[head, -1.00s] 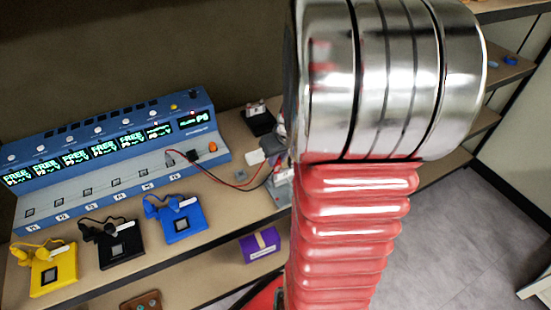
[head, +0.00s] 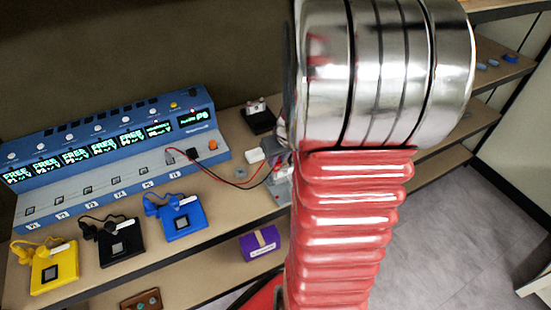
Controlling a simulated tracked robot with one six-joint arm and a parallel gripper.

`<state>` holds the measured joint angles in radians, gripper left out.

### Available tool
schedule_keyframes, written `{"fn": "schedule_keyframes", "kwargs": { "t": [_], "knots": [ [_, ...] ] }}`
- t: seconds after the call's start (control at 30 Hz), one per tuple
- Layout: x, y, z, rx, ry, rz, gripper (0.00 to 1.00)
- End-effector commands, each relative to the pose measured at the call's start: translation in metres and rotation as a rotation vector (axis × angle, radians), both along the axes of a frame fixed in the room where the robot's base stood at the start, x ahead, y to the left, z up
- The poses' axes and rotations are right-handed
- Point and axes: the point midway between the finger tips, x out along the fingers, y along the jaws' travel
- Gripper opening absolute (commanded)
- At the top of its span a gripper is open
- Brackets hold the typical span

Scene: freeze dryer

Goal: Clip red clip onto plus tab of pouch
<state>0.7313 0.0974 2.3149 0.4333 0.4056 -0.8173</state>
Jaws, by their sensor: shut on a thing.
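My gripper (head: 282,133) shows only as a small dark and grey piece at the left edge of my arm, which hides most of it. It is shut. A red lead and a black lead run from the blue charging station's right end toward it, so the red clip appears to be in its jaws. The clip itself is too small and covered to make out. Just below is a grey metal holder (head: 281,186), partly behind my arm. The pouch and its plus tab cannot be made out there.
The blue station (head: 120,170) with lit screens stands on the shelf. Yellow (head: 66,271), black (head: 131,247) and blue (head: 190,226) padded units lie before it. A purple box (head: 259,244) sits on the lower shelf. A small white block (head: 254,155) lies near the leads.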

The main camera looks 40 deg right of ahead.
Motion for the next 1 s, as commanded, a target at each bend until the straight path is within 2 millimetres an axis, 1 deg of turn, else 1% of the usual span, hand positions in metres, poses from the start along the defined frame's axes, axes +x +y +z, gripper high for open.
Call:
{"fn": "schedule_keyframes", "kwargs": {
  "t": [0.67, 0.83, 0.87, 1.0],
  "knots": [
    [-0.0003, 0.0004, -0.0099, 0.001, 0.001, -0.001, 0.0],
    [-0.0002, 0.0004, -0.0099, 0.0, 0.001, 0.0, 0.0],
    [-0.0003, 0.0004, -0.0098, 0.0, 0.001, 0.0, 0.2],
    [-0.0002, 0.0004, -0.0097, 0.0, 0.001, 0.0, 0.3]
  ]
}}
